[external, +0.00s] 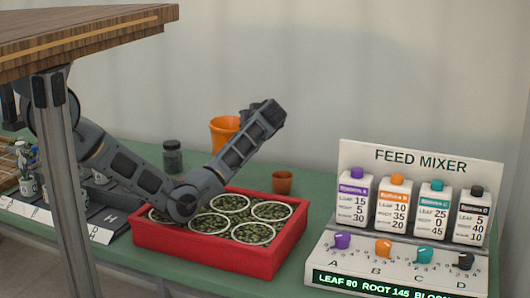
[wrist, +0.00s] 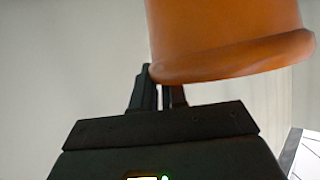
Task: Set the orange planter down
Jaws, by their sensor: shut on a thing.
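The orange planter (external: 225,130) shows in the external view behind my raised forearm, which hides part of it. It appears upright, and its base is hidden. In the wrist view the planter (wrist: 225,35) fills the top, its thick rim toward the fingers. My gripper (wrist: 160,90) is shut on the planter at the rim. In the external view my fingers are hidden behind my wrist. I cannot tell how far the planter is above the green bench (external: 325,165).
A red tray (external: 195,265) of several round pots stands in front. A small terracotta pot (external: 282,182) and a dark jar (external: 172,157) stand behind it. The feed mixer (external: 410,215) is at right. A wooden top (external: 85,40) overhangs at upper left. Some bench is bare behind the tray.

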